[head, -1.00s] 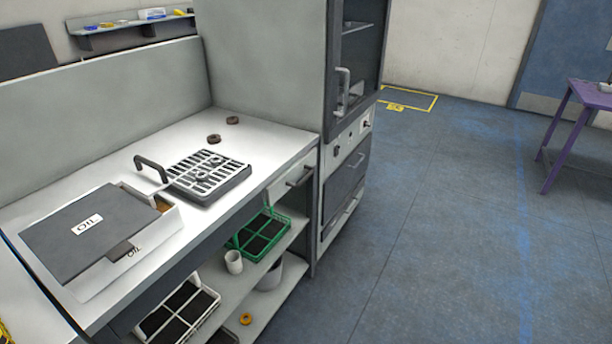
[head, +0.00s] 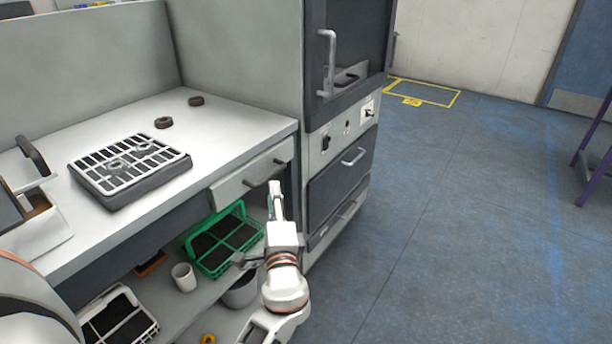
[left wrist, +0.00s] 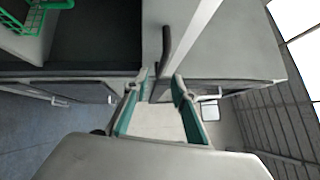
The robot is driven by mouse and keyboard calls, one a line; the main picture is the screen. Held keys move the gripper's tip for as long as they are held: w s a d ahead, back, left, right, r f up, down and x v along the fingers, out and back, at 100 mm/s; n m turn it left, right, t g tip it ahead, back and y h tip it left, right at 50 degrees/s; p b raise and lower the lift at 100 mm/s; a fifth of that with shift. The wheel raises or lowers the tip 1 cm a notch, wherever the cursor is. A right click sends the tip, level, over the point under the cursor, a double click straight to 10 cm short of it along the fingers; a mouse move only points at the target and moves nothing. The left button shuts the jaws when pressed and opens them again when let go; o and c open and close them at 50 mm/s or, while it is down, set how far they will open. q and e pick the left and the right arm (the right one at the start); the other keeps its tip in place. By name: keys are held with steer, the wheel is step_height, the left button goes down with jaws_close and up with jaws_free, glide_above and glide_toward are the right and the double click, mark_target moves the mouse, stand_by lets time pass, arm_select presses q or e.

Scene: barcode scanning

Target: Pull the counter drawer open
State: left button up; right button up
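The counter drawer (head: 232,186) is a pale front under the right end of the counter and looks closed. Its dark bar handle (head: 265,174) sticks out from the front; it also shows in the left wrist view (left wrist: 166,48). My left gripper (head: 277,192) is just in front of the drawer, by the handle's right end. In the left wrist view its two green-padded fingers (left wrist: 160,88) are apart with nothing between them, and the handle lies just beyond the tips. Contact with the handle cannot be told. My right gripper is not in view.
A cabinet (head: 340,190) with its own drawers stands close on the right. A grated tray (head: 140,190) sits on the counter.

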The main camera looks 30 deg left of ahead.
mark_target(271, 176)
arm_select(q)
steer(key=x, duration=0.6)
steer(key=shift+w+a+r, duration=0.1)
steer(key=shift+a+r, duration=0.2)
steer(key=shift+a, duration=0.05)
steer(key=shift+w+a, duration=0.25)
steer(key=shift+w, duration=0.1)
jaws_close()
